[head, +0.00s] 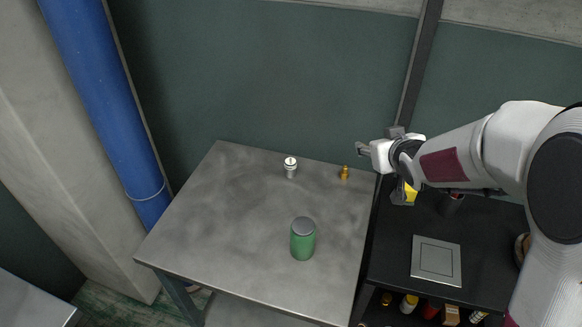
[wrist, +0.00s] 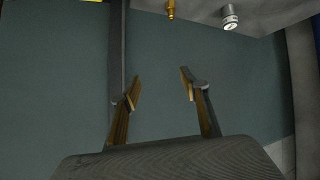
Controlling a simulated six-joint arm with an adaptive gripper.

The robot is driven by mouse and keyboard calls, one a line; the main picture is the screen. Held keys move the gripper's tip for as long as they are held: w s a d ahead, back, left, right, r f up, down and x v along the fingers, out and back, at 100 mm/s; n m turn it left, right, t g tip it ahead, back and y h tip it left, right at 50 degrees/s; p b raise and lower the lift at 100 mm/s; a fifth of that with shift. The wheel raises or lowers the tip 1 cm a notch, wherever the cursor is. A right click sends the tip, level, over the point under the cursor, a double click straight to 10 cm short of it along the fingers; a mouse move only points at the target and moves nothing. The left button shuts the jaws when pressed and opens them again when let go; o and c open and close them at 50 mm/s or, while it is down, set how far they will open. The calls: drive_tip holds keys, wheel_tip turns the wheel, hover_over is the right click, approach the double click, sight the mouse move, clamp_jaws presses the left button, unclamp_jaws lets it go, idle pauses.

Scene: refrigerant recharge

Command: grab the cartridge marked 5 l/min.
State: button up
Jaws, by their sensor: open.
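A small silver-white cylinder (head: 290,168) stands upright near the back edge of the grey table (head: 215,225). A small brass fitting (head: 344,173) stands to its right. A larger green canister with a grey lid (head: 302,240) stands nearer the front. I cannot read a 5 l/min mark on any of them. My gripper (head: 364,149) is open and empty, above and behind the table's back right corner, beyond the brass fitting. In the wrist view my gripper (wrist: 160,84) points at the green wall; the brass fitting (wrist: 170,10) and silver-white cylinder (wrist: 230,17) show at the top edge.
A black bench (head: 390,262) on the right carries a grey square plate (head: 436,260) and a yellow object (head: 410,193). Several small containers sit on its lower shelf. A blue pipe (head: 105,90) runs down at the left. The table's left half is clear.

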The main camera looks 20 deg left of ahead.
drive_tip(key=w+a+f+n+y, duration=0.2)
drive_tip(key=w+a+f+y, duration=0.1)
drive_tip(key=a+f, duration=0.4)
drive_tip(key=n+g+y, duration=0.2)
drive_tip(key=y, duration=0.1)
approach(294, 167)
drive_tip(key=x, duration=0.4)
drive_tip(key=shift+w+r, duration=0.2)
drive_tip(key=shift+r, duration=0.1)
drive_tip(key=shift+t, duration=0.3)
drive_tip(key=shift+x, duration=1.3)
drive_tip(key=shift+a+f, duration=0.1)
drive_tip(key=shift+w+a+f, duration=0.3)
drive_tip(key=shift+a+f, duration=0.1)
drive_tip(key=shift+a, duration=0.1)
drive_tip(key=shift+w+a+f, duration=0.3)
drive_tip(key=shift+a+f, duration=0.1)
drive_tip(key=shift+a, duration=0.1)
drive_tip(key=shift+x, duration=1.15)
drive_tip(key=shift+c, duration=0.3)
